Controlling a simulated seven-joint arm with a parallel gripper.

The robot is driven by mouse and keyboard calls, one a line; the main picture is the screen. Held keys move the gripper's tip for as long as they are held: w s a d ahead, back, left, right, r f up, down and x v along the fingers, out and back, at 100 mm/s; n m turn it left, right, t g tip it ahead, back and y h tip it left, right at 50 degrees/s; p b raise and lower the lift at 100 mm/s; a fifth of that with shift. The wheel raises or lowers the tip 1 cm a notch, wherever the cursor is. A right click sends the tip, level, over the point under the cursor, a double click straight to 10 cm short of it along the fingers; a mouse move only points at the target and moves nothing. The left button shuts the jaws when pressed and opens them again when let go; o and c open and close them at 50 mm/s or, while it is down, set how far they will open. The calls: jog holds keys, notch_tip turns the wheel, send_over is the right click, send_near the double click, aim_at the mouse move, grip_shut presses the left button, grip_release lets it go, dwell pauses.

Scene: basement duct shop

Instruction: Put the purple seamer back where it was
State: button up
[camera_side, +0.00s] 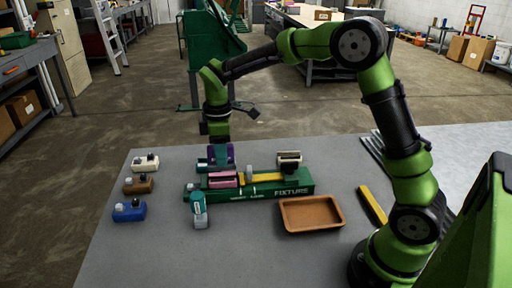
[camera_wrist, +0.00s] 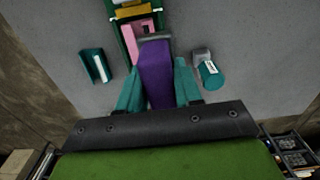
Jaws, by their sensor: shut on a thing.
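My gripper (camera_wrist: 158,90) has teal fingers closed on the purple seamer (camera_wrist: 156,70), which lies between them. In the side view the purple seamer (camera_side: 221,154) is under my wrist, at the left end of the green fixture (camera_side: 300,190). In the wrist view its far end reaches close to a pink piece (camera_wrist: 140,24) on the fixture; whether it touches anything is unclear. The pink piece (camera_side: 223,180) and a yellow strip (camera_side: 260,177) lie on the fixture. The seamer's underside is hidden.
A teal tool (camera_side: 199,212) stands in front of the fixture. A brown tray (camera_side: 311,213) and yellow bar (camera_side: 372,205) are right. Bare table lies at front left.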

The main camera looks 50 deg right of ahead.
jog(key=s+a+f, duration=0.2)
jog(key=s+f, duration=0.2)
jog(key=s, duration=0.5)
notch_tip(320, 180, down, 8)
jog(key=shift+s+a+f, duration=0.1)
jog(key=shift+a, duration=0.05)
jog(key=shift+f, duration=0.1)
jog(key=o, duration=1)
jog(key=shift+o, duration=0.2)
